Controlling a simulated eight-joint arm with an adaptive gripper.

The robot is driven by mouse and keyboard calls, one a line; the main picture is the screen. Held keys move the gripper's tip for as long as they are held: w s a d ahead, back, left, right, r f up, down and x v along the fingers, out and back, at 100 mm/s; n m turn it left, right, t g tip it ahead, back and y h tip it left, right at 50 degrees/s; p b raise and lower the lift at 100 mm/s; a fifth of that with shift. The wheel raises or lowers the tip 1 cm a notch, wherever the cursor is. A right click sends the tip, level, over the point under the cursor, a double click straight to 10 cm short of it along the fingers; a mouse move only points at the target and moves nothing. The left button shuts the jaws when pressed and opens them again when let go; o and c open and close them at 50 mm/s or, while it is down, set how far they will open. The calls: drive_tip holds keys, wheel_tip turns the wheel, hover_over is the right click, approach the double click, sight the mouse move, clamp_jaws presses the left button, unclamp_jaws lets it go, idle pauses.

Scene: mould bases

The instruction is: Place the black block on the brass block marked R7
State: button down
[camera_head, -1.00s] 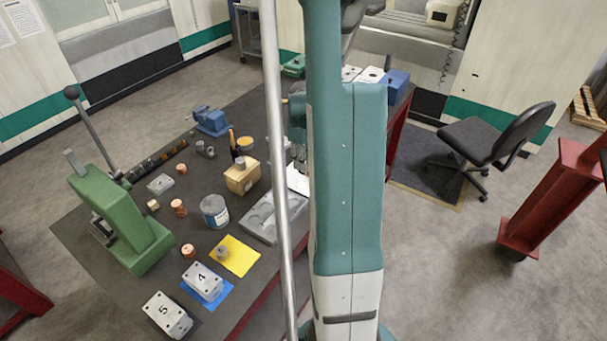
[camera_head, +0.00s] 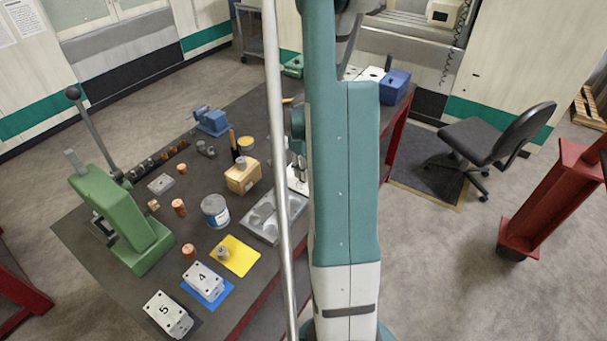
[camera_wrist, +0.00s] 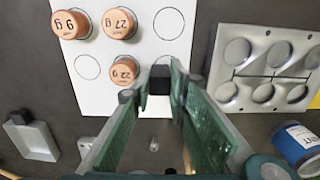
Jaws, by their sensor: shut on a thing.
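In the wrist view my gripper (camera_wrist: 160,88) has its two green fingers closed in on a small black block (camera_wrist: 160,77) between the dark fingertips. The block is over the lower part of a white card with printed circles (camera_wrist: 88,97). Several round copper or brass blocks stand on the card: one at upper left (camera_wrist: 70,22), one at upper middle (camera_wrist: 119,22), and one lower (camera_wrist: 124,68), just left of the held block. Their upside-down markings are too unclear to tell which is R7. In the head view my arm hides most of the gripper and card.
In the wrist view a grey tray with round recesses (camera_wrist: 228,60) lies right of the card, with a blue-labelled can (camera_wrist: 290,145) below. A small grey dish (camera_wrist: 35,140) is at lower left. The head view shows a green press (camera_head: 125,225) at the bench's left.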

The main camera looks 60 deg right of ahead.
drive_tip(key=shift+f, duration=0.7)
drive_tip(key=shift+f, duration=0.15)
drive_tip(key=c, duration=2.2)
unclamp_jaws()
drive_tip(key=shift+c, duration=0.2)
wheel_tip(320, 180, up, 12)
drive_tip(key=shift+a+r, duration=0.1)
drive_tip(key=shift+r, duration=0.15)
